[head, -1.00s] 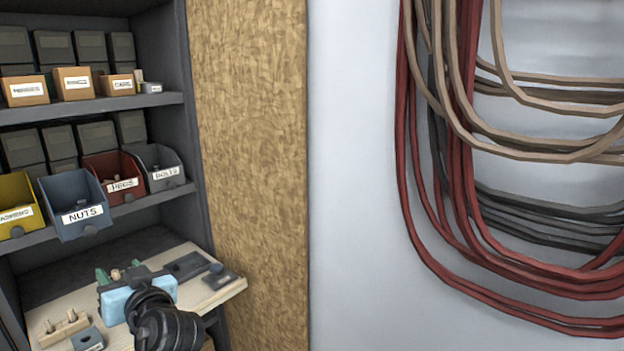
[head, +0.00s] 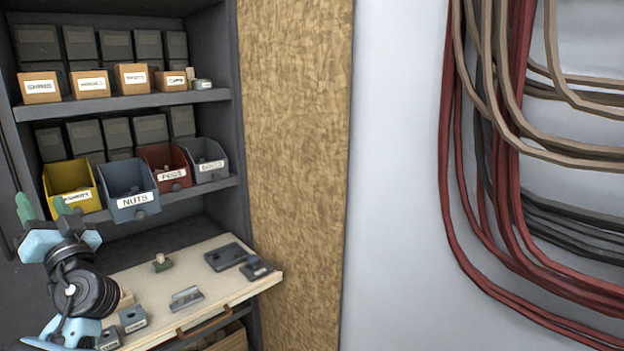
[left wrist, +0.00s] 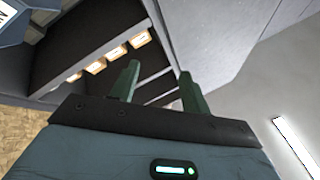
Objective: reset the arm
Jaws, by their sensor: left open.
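My left gripper (head: 50,208) is at the left of the head view, raised in front of the shelf unit and above the left part of the pull-out board. Its two green fingers stand apart with nothing between them; the left wrist view also shows the empty open fingers (left wrist: 158,88), pointing up toward the shelf. My left arm comes up from the lower left corner. My right gripper is in no view.
The yellow bin (head: 72,188), blue nuts bin (head: 128,190), red pegs bin (head: 165,166) and grey bolts bin (head: 205,160) stand on the middle shelf. The pull-out board (head: 215,285) carries several small parts. Hoses (head: 465,190) hang on the right wall.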

